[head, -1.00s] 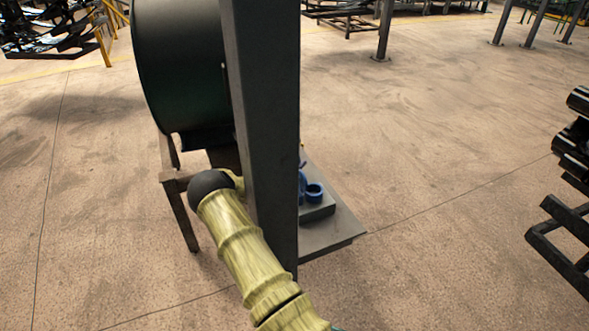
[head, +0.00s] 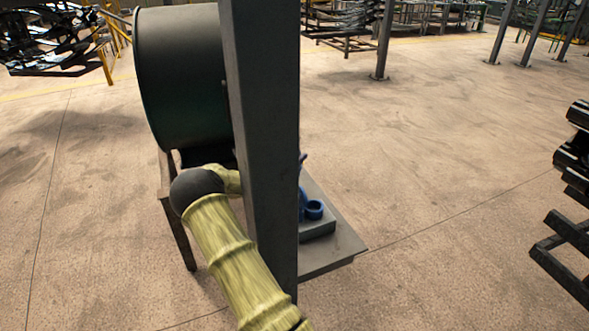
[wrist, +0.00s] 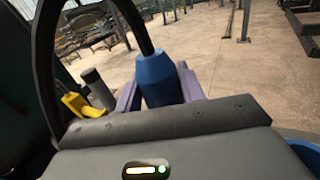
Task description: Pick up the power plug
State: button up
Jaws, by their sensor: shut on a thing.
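The power plug (wrist: 157,72) is a blue tapered body with a black cable running up from it in the wrist view. My gripper (wrist: 160,88) has purple fingers, one on each side of the plug, and is shut on it. The plug's lower end is hidden behind the dark gripper body, so I cannot tell whether it touches anything below. In the head view the post hides most of my gripper; only a small purple bit shows at the post's right edge. The plug cannot be made out there.
A grey platform (head: 335,250) with a blue ring-shaped part (head: 314,210) lies right of the post. Black racks (head: 565,240) stand far right; floor between is clear.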

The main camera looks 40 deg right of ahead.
jog(key=shift+r, duration=0.2)
dwell(0.5)
jog(key=s+a+f+n+t+y+p, duration=0.1)
jog(key=a+f+n+t+y, duration=0.3)
jog(key=a, duration=0.5)
jog(key=s+a+f+n+t+y+p, duration=0.2)
jog(key=a+f+t, duration=0.3)
jog(key=a, duration=0.4)
jog(key=s+a+f+n+t+y+p, duration=0.1)
jog(key=a+f+n+t+y, duration=0.15)
jog(key=a+f, duration=0.55)
jog(key=s+a+r+n+t+y+p, duration=0.2)
jog(key=s+a+r+n+y+p, duration=0.5)
jog(key=a+p, duration=0.5)
jog(key=s+r+y+p, duration=0.2)
jog(key=s+p, duration=0.1)
jog(key=shift+s+a+r, duration=0.25)
jog(key=shift+s+r, duration=0.1)
jog(key=shift+s, duration=0.05)
jog(key=shift+t, duration=0.25)
